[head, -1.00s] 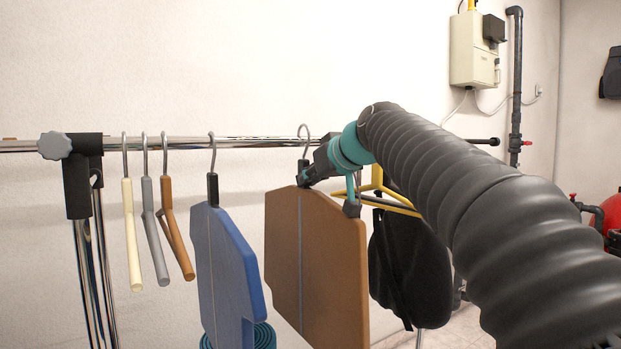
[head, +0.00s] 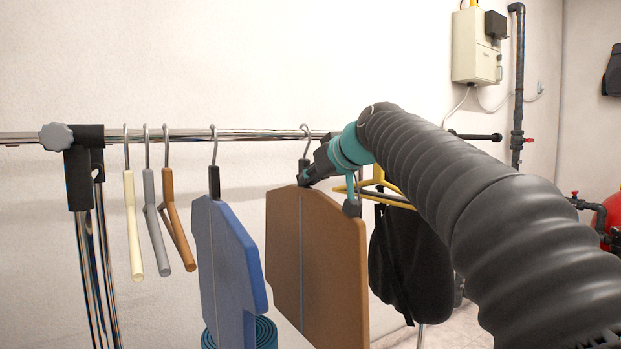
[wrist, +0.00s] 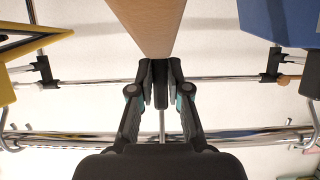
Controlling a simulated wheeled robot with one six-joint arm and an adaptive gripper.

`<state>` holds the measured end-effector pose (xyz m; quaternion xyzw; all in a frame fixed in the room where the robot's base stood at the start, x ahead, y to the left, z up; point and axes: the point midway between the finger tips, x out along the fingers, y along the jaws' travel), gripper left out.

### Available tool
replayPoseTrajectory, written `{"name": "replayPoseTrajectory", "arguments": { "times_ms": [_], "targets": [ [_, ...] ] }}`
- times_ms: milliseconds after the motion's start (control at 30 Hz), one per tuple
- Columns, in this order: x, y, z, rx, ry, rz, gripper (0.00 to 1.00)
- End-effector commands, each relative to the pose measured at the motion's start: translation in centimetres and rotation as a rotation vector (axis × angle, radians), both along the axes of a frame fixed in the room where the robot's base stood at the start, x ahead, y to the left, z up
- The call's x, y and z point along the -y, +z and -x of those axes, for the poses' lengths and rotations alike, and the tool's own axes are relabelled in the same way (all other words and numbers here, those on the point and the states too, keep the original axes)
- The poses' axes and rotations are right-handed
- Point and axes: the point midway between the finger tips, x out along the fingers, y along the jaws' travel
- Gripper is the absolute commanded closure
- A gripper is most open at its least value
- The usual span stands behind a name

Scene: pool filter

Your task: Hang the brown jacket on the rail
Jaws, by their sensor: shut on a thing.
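The brown jacket (head: 332,262) is a flat brown panel with a dark neck piece and a metal hook. My gripper (head: 305,178) is shut on that neck piece, just below the hook. The jacket hangs upright from it, right of the blue jacket. In the head view, the hook's top shows at the height of the chrome rail (head: 240,139); I cannot tell whether it rests on the rail. In the wrist view, my gripper (wrist: 161,85) is closed around the dark neck, with the jacket's edge (wrist: 150,25) above it and the rail (wrist: 70,138) crossing below.
On the rail, a blue jacket (head: 226,260) hangs to the left, with cream, grey and brown empty hangers (head: 178,235) beyond it. A yellow hanger (head: 394,204) and a black garment (head: 412,262) are close on the right. A rail stand (head: 78,180) is at far left.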

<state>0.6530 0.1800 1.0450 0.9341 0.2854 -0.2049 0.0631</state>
Motion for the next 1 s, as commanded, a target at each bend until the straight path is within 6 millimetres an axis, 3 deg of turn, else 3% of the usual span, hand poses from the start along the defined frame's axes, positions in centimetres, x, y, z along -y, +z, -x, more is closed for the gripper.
{"name": "replayPoseTrajectory", "arguments": {
  "times_ms": [467, 500, 600, 1000],
  "targets": [
    [0.14, -0.29, 0.22, 0.002, -0.001, -0.001, 1.0],
    [0.14, -0.29, 0.22, 0.002, -0.001, -0.001, 0.74],
    [0.13, -0.31, 0.22, 0.002, 0.0, -0.001, 0.55],
    [0.53, -0.1, 0.75, 0.0, 0.0, 0.0, 0.55]
  ]
}}
